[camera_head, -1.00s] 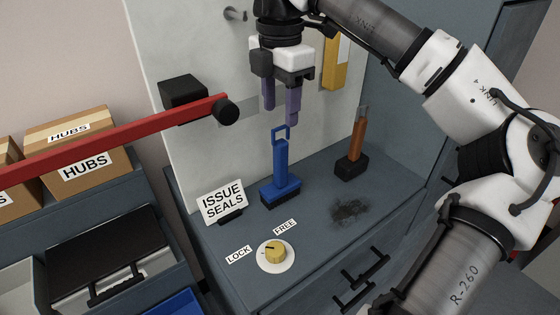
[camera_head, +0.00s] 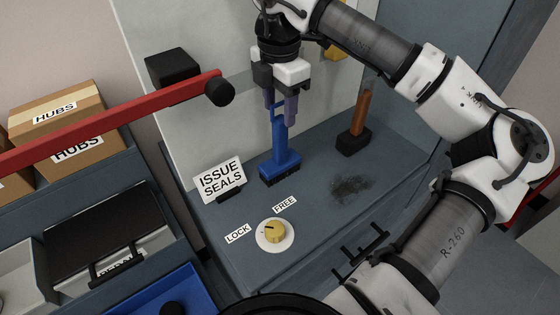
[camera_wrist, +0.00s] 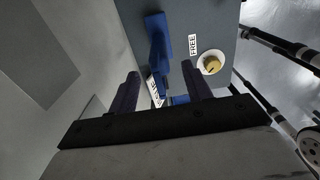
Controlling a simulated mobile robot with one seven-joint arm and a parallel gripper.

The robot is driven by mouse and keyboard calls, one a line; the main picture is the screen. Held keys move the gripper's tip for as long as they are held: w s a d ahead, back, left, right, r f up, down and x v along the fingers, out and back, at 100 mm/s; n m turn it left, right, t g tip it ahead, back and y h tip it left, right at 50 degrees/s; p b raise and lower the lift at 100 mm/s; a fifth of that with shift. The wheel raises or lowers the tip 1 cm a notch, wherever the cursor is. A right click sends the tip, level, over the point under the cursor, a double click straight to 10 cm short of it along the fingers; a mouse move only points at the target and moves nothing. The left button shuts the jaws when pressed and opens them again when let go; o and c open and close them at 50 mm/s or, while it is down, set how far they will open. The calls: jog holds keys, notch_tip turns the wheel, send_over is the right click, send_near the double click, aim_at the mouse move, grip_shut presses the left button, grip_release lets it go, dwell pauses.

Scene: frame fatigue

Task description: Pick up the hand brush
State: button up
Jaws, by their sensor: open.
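A blue hand brush (camera_head: 281,150) stands upright on the grey counter, with black bristles below and a loop at the top of its handle. It also shows in the wrist view (camera_wrist: 158,40), reaching down between the fingers. My gripper (camera_head: 281,109) is open and points down at the top of the handle. The fingers partly overlap the loop in the head view. Whether they touch it cannot be told. A second brush-like tool (camera_head: 360,115) with an orange-brown handle and black block stands to the right.
A sign reading ISSUE SEALS (camera_head: 219,180) stands left of the blue brush. A red bar (camera_head: 120,118) with a black end reaches in from the left. A dark smudge (camera_head: 351,188) marks the counter.

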aim_at(280, 117)
jog(key=shift+w+f+p, duration=0.1)
jog(key=shift+f+p, duration=0.8)
jog(key=shift+f, duration=1.55)
jog(key=c, duration=1.1)
